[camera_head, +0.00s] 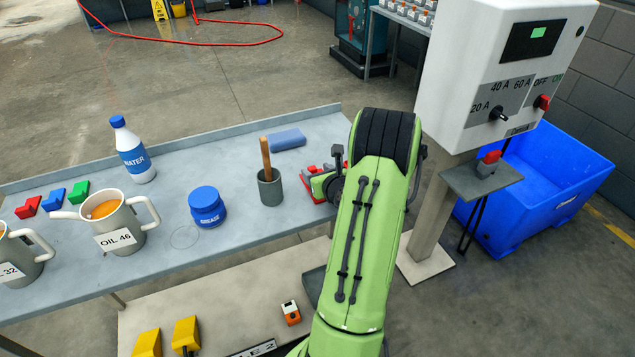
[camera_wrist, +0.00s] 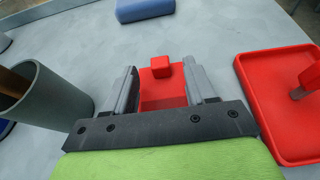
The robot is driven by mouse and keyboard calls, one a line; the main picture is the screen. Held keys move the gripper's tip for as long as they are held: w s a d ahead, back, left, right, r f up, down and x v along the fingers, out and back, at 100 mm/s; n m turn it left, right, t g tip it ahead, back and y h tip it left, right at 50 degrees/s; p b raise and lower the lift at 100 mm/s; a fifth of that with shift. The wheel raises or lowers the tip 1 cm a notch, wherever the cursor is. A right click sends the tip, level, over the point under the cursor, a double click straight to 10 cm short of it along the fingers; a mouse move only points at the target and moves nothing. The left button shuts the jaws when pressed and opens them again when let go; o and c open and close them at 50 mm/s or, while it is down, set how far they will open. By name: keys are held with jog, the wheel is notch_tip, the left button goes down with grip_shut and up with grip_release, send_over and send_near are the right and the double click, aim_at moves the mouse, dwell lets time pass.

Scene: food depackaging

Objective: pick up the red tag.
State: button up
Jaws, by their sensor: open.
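A red tag (camera_wrist: 161,92) with a small raised block at its far end lies on the grey table (camera_wrist: 208,35) in the wrist view. My gripper (camera_wrist: 162,74) is open, with one grey finger on each side of the tag; I cannot tell whether either finger touches it. The near end of the tag is hidden behind my gripper's dark bar. In the head view my gripper (camera_head: 322,182) is low over the right end of the table, partly hidden by my arm. Another red piece (camera_head: 28,207) lies at the table's left, beside a blue and a green one.
A grey cup (camera_wrist: 48,103) with a wooden handle stands just left of my gripper. A red tray (camera_wrist: 262,98) lies close on the right. A blue block (camera_wrist: 143,9) lies beyond. A grease jar (camera_head: 207,206), water bottle (camera_head: 133,152) and oil jugs stand farther left.

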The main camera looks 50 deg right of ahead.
jog(key=x, duration=0.3)
jog(key=shift+s+a, duration=0.1)
jog(key=shift+s, duration=0.05)
jog(key=shift+c, duration=0.6)
grip_shut()
notch_tip(320, 180, up, 10)
jog(key=p, duration=0.4)
